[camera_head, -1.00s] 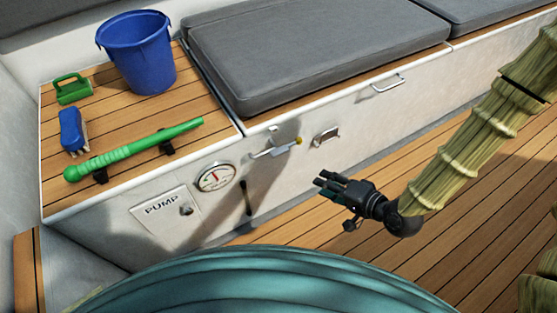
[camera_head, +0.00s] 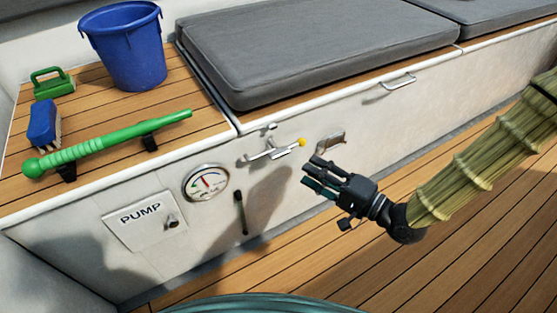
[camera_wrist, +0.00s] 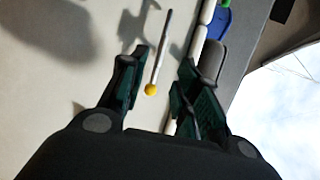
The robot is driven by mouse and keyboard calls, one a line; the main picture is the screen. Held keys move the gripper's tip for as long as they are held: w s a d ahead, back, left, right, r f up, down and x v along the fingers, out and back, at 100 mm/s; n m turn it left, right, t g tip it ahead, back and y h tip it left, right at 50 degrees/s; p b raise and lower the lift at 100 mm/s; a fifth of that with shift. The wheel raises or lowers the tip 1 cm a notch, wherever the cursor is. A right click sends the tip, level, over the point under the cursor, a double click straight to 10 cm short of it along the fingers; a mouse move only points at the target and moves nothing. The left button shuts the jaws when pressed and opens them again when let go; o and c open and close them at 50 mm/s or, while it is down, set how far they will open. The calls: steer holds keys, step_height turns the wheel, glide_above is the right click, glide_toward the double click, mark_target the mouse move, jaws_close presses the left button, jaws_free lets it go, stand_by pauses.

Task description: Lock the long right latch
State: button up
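The long latch (camera_head: 274,152) is a metal lever with a yellow ball tip on the white locker front, below the grey cushion. Its bar points right and slightly up. My gripper (camera_head: 312,176) is to the right of and below the yellow tip, apart from it. In the wrist view, my gripper (camera_wrist: 160,95) is open, with its two dark green fingers spread and nothing held. The latch (camera_wrist: 160,55) shows there beyond the fingertips, with its yellow ball appearing between them. I cannot tell the exact distance to it.
A metal catch (camera_head: 331,142) is on the panel right of the latch, close to my gripper. A gauge (camera_head: 206,184), a small black lever (camera_head: 240,212) and the PUMP panel (camera_head: 146,220) are to the left. A handle (camera_head: 398,82) is further right. The wooden floor (camera_head: 300,265) is clear.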

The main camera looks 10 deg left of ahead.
mark_target(283, 156)
steer(key=shift+b+x, duration=2.5)
steer(key=shift+x, duration=2.9)
steer(key=shift+c, duration=0.4)
jaws_close()
